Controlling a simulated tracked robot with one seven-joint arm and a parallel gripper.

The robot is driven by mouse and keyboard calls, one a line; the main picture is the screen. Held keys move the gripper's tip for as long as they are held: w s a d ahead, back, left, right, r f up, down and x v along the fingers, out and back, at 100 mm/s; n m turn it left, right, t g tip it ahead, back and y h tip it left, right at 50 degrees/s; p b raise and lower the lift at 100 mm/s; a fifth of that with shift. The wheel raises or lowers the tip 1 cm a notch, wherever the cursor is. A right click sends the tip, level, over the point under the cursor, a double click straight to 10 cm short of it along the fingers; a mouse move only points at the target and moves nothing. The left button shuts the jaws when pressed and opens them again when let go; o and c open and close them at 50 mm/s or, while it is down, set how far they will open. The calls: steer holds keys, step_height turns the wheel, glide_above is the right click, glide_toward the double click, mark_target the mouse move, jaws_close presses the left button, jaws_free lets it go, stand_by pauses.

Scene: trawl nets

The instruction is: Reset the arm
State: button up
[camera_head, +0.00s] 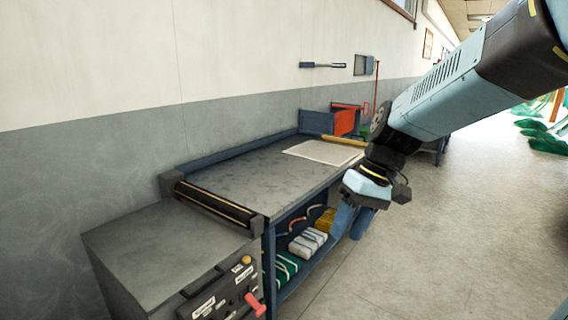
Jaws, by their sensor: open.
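My arm reaches in from the upper right of the head camera view, angled down to the left. My gripper (359,221) hangs at its end, pointing down, beside the right front edge of the workbench (232,176).
A grey control cabinet (160,255) with a red-handled lever (255,304) stands at the front left. A white sheet (325,152) and blue and red bins (330,121) are on the bench. Packages (307,243) fill the shelf below. Floor (440,250) on the right is clear; green nets (545,141) lie farther back.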

steer(key=s+d+r+m+t+h, duration=0.4)
steer(key=s+d+r+t, duration=0.1)
steer(key=d, duration=0.5)
steer(key=shift+s+d+r+t, duration=0.35)
steer(key=shift+s+t, duration=0.45)
steer(key=shift+s, duration=0.4)
